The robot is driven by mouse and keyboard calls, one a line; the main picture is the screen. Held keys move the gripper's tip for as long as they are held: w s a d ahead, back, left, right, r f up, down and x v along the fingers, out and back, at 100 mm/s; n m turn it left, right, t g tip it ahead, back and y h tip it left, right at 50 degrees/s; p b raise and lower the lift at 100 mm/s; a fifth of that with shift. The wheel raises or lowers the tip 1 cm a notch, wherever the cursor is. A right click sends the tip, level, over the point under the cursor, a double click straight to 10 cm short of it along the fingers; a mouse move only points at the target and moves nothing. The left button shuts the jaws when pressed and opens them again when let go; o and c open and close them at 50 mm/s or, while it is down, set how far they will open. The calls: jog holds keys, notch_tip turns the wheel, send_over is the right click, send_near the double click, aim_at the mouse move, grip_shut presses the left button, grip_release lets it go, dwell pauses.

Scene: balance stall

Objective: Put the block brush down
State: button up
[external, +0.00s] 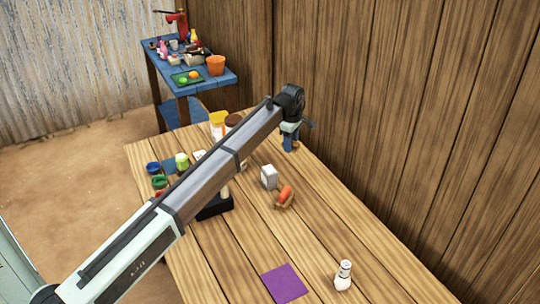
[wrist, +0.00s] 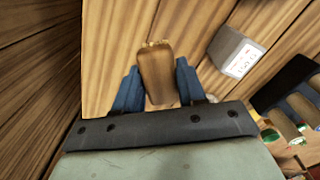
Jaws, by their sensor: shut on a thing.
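The block brush (wrist: 158,72) is a brown wooden block with a ragged, pale far end. In the wrist view it stands out between the two blue fingers of my gripper (wrist: 160,88). The fingers are shut on its sides. In the external view my gripper (external: 290,141) points down near the table's far edge, close to the wooden wall. The brush cannot be made out there. I cannot tell whether the brush touches the table (external: 232,262).
A grey-white box (external: 268,177) and an orange item (external: 285,193) lie nearer the middle. A purple mat (external: 284,283) and a white bottle (external: 343,275) are at the front. Small coloured bowls (external: 160,182) stand at the left edge. Bare planks lie between.

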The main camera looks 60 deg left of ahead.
send_over(273, 161)
jog(key=shift+a+f+m, duration=0.1)
jog(key=shift+f+m, duration=1.5)
jog(key=shift+f, duration=0.85)
jog(key=shift+a+f+m, duration=0.1)
jog(key=shift+f+m, duration=1.5)
jog(key=shift+f, duration=0.85)
jog(key=shift+f, duration=0.15)
jog(key=o, duration=1.1)
jog(key=shift+c, duration=0.2)
notch_tip(273, 161, up, 12)
